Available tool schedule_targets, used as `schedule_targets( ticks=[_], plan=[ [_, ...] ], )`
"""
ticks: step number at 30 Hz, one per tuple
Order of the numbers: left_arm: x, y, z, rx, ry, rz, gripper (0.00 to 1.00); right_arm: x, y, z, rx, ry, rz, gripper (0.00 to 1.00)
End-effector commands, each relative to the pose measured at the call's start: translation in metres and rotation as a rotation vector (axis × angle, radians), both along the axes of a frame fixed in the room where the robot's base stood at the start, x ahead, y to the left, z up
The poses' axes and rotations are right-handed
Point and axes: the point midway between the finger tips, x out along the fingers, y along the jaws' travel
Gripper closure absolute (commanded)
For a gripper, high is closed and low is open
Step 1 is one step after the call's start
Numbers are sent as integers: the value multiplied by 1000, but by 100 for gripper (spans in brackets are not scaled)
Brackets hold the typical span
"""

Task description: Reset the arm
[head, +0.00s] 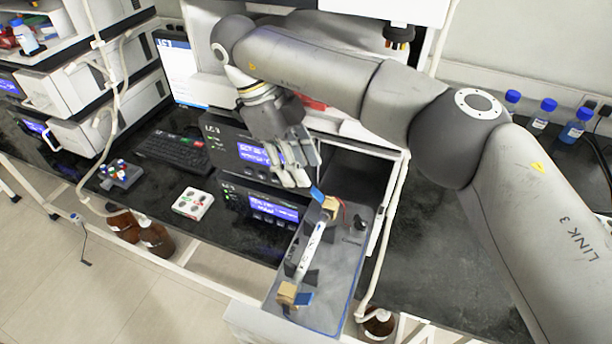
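My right arm comes in from the right and bends across the upper middle of the head view. Its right gripper (298,165) hangs in front of the stacked instruments, above the far end of an open drawer. Its fingers are seen from the side and partly overlap, so I cannot tell how far apart they are. I see nothing clearly held between them. The open drawer (338,290) holds a white column (310,248) lying between two tan and blue end pieces. My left gripper does not show.
Two instruments with blue displays (262,205) stand behind the drawer. A keyboard (172,150), a vial rack (120,174) and a white control pad (192,203) lie on the bench at left. Blue-capped bottles (577,125) stand at back right. Bare black bench (440,265) lies right of the drawer.

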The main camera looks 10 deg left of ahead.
Motion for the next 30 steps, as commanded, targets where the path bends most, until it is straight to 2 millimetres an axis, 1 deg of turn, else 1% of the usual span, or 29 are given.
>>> schedule_targets(
  ticks=[1, 4, 17, 20, 23, 27, 30],
  plan=[
    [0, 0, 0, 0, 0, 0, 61, 1, 1, 4, -1, -3, -1, 61],
    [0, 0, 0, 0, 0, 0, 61, 1, 3, 7, 0, -1, 0, 61],
    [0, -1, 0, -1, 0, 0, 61, 1, 3, 8, 1, 0, 0, 61],
    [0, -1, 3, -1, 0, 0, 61, 1, 3, 10, 1, 0, 0, 61],
    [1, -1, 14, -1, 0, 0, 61, 1, 3, 21, 1, 0, 0, 61],
    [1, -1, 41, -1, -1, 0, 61, 1, 3, 48, 1, 0, 0, 61],
    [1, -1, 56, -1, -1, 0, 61, 1, 3, 63, 1, 0, 0, 61]
  ],
)
